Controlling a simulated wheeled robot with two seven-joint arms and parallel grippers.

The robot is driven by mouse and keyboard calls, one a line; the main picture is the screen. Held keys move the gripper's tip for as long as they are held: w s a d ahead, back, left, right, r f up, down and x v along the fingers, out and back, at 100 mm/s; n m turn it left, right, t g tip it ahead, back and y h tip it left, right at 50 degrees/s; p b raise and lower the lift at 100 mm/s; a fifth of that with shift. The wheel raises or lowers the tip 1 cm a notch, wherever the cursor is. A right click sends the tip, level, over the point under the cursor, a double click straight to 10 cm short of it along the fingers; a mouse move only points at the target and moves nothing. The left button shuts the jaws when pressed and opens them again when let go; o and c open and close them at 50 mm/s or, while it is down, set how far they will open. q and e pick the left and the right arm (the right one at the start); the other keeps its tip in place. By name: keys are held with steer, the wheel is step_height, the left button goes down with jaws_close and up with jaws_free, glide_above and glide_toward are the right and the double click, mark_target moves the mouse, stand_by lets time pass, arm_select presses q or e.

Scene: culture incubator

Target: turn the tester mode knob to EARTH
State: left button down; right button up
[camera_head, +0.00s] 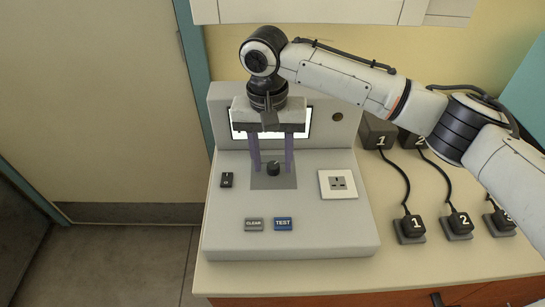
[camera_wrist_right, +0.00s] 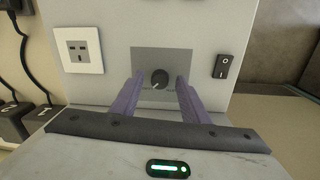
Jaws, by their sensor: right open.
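The tester (camera_head: 325,215) is a light grey console on the counter with a lit screen at its back, partly hidden by my right gripper. Its mode knob (camera_head: 273,168) is a small dark round knob on a grey plate, and it also shows in the right wrist view (camera_wrist_right: 159,78) with a light pointer mark toward the lower left. The lettering around the knob is too small to read. My right gripper (camera_head: 273,170) is open, its purple fingers pointing at the panel. In the right wrist view the fingers (camera_wrist_right: 160,90) stand on either side of the knob with gaps. My left gripper is not in view.
The panel has a black rocker switch (camera_head: 227,180), a CLEAR button (camera_head: 254,224), a blue TEST button (camera_head: 283,224) and a white socket (camera_head: 338,184). Numbered plugs (camera_head: 411,226) with cords lie on the counter to the right. Floor shows at the left.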

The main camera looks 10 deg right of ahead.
steer(key=shift+f, duration=0.15)
jaws_close()
steer(key=shift+n, duration=0.4)
steer(key=n, duration=0.3)
steer(key=shift+n, duration=0.4)
steer(key=n, duration=0.4)
steer(key=shift+d, duration=0.1)
steer(key=n, duration=0.5)
steer(key=shift+t, duration=0.3)
steer(key=n, duration=0.4)
steer(key=shift+n, duration=0.3)
